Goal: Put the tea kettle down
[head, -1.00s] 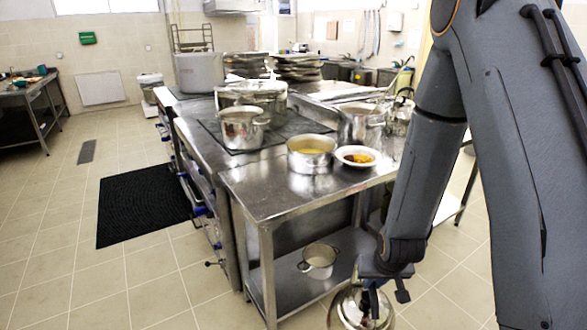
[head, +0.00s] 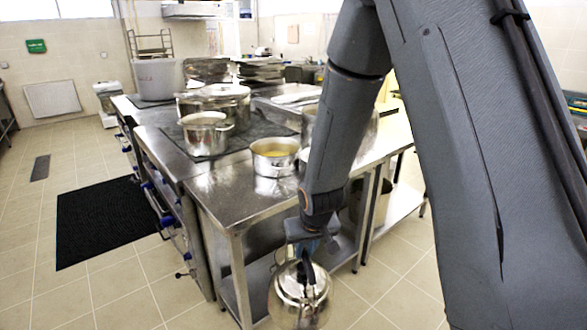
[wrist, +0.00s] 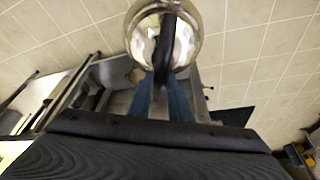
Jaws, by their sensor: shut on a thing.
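The tea kettle (head: 300,293) is shiny metal with a dark handle. It hangs from my gripper (head: 307,248) at the bottom middle of the head view, in front of the steel table's near side. In the wrist view the kettle (wrist: 188,45) is at the top, with the blue fingers of my gripper (wrist: 160,88) shut on its dark handle. The kettle is off the table, with floor tiles around it in the wrist view. Its lower part is cut off in the wrist view.
The steel table (head: 225,203) has a lower shelf (head: 257,280). A pot of yellowish liquid (head: 275,158) stands on its top, with a tall pot (head: 205,135) farther back. The table's near left corner is bare. A black mat (head: 100,222) lies on the floor at left.

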